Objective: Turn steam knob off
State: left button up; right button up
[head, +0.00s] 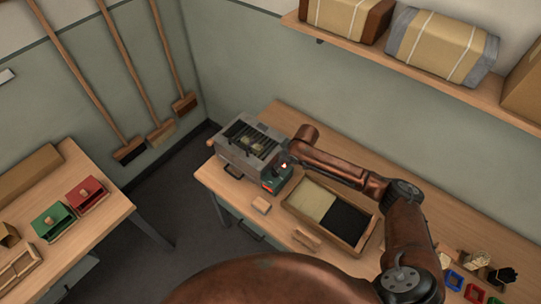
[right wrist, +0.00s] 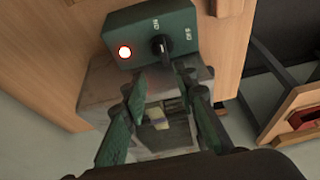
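The steam knob (right wrist: 160,47) is black and sits on a green control box (right wrist: 183,33) with a lit red lamp and ON and OFF markings. In the right wrist view the markings appear turned over, and I cannot tell exactly which one the knob points to. In the head view the control box (head: 275,181) is at the front right of a grey steamer (head: 245,150); the knob cannot be made out there. My right gripper (right wrist: 163,80) is open, its fingers apart, with the knob just beyond the tips; contact is not visible. My left gripper is not in view.
A tray (head: 338,232) with pale and black bristles lies right of the steamer on the workbench (head: 225,189). A side table (head: 110,217) holds a green and a red box. Brooms (head: 157,120) lean on the wall.

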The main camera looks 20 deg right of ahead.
aim_at(275, 171)
notch_tip(275, 171, down, 3)
jog(key=shift+w, duration=0.1)
jog(key=shift+s+a+f, duration=0.5)
jog(key=shift+s+a, duration=0.3)
jog(key=shift+s, duration=0.05)
jog(key=shift+w+a+f, duration=0.2)
jog(key=shift+w+f, duration=0.4)
jog(key=shift+w, duration=0.05)
jog(key=shift+w+a+f, duration=0.15)
jog(key=shift+w+f, duration=0.45)
jog(key=shift+w+d+f, duration=0.15)
jog(key=shift+w+f, duration=0.1)
jog(key=shift+w, duration=0.05)
jog(key=shift+s+d+r, duration=0.1)
jog(key=shift+s+r, duration=0.3)
jog(key=shift+s, duration=0.2)
jog(key=c, duration=0.3)
jog(key=shift+s+r, duration=0.2)
jog(key=shift+c, duration=0.8)
jog(key=shift+w+f, duration=0.35)
grip_shut()
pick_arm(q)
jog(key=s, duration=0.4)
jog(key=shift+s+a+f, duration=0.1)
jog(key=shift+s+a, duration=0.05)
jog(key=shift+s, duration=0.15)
